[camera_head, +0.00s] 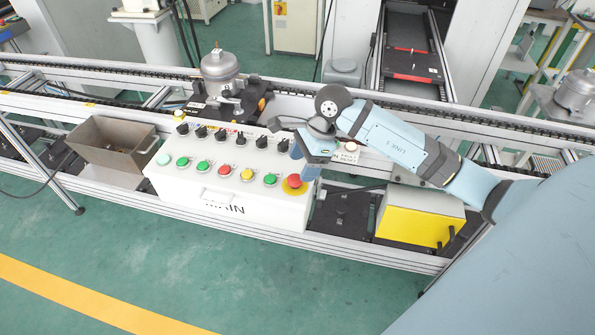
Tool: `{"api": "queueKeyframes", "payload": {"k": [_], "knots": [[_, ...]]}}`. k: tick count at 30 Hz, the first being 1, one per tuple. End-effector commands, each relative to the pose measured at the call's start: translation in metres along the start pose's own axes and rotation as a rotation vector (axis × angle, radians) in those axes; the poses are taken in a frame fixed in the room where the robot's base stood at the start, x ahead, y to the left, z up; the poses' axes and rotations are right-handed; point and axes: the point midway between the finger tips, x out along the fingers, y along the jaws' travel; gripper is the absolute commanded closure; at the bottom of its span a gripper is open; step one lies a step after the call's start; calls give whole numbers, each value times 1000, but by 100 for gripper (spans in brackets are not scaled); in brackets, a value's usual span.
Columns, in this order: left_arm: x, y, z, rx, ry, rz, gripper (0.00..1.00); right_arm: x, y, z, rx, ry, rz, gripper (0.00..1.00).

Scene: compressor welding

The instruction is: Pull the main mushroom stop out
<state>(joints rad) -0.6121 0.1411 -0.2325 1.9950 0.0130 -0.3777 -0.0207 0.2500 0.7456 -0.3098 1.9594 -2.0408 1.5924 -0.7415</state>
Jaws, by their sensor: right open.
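The main mushroom stop (294,182) is a red button on a yellow ring at the right front end of the white control box (205,200) marked MAIN. My right gripper (304,163) is open just above and behind the stop, with its fingers pointing down toward the box. I cannot tell whether a finger touches the stop. Its arm comes in from the right over the conveyor. My left gripper is out of view.
The box carries a row of green, red and yellow buttons (203,167) and a row of black selector switches (219,134) behind. A compressor (220,68) stands behind it. An open bin (112,150) stands left, a yellow box (413,226) right.

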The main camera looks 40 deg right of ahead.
Motion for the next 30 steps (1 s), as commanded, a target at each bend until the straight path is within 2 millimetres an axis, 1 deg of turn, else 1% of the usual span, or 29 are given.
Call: {"api": "queueKeyframes", "payload": {"k": [1, 3, 6, 9, 13, 19, 20, 21, 23, 24, 26, 27, 28, 30], "knots": [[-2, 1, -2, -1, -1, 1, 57, 9, 1, 1, 3, -2, 4, 33], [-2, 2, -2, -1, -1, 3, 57, 19, 1, 1, 2, -1, 3, 33], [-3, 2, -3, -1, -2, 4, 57, 31, 0, 0, 3, -1, 1, 33], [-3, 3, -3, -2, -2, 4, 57, 37, 0, 0, 1, -2, 1, 33], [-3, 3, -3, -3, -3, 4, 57, 41, 0, 0, 0, 0, 0, 33], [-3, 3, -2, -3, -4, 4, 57, 41, 0, 0, 0, 0, 0, 33], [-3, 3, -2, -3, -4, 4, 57, 41, 0, 0, 0, 0, 0, 40], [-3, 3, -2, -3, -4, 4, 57, 41, 0, 0, 0, 0, 0, 49], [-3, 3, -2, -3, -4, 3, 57, 41, 0, 0, 0, 0, 0, 63], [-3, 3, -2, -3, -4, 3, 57, 41, 0, 0, 0, 0, 0, 72], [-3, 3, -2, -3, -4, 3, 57, 40, 0, 0, 0, 0, 0, 86], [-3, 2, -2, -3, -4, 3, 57, 40, 0, 0, 1, 0, 0, 95], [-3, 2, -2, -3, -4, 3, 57, 40, 0, 0, 0, 0, 0, 100], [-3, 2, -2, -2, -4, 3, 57, 40, 0, 0, 0, 0, -1, 100]]}}
